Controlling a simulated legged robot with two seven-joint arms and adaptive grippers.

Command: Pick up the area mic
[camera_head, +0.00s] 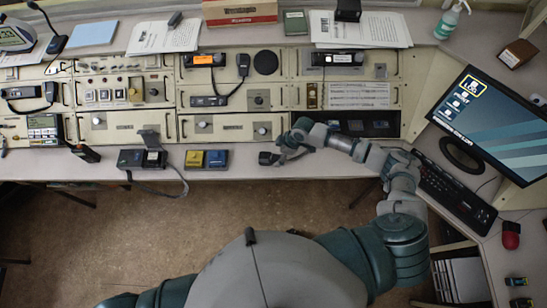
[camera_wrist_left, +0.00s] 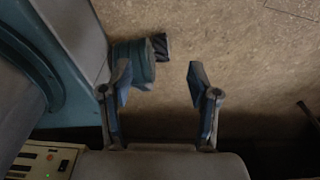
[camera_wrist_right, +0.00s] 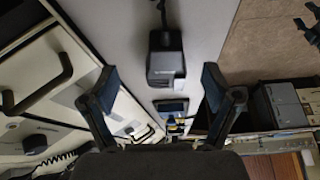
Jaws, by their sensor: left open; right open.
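A small black unit (camera_head: 268,158) that looks like a desk mic lies on the front ledge of the console. It also shows in the right wrist view (camera_wrist_right: 165,65) with a thin dark stem or cord, seen between the fingers. My right gripper (camera_head: 284,150) is open beside it, and I cannot tell if it touches. A black gooseneck mic (camera_head: 55,43) stands on the upper shelf at the far left. No label shows which one is the area mic. My left gripper (camera_wrist_left: 160,70) is open and empty over the floor, out of the head view.
A black device with a cord (camera_head: 141,158) is farther left. Console panels with handles (camera_head: 220,127) rise behind the ledge. A monitor (camera_head: 490,120) and keyboard (camera_head: 455,192) are at right.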

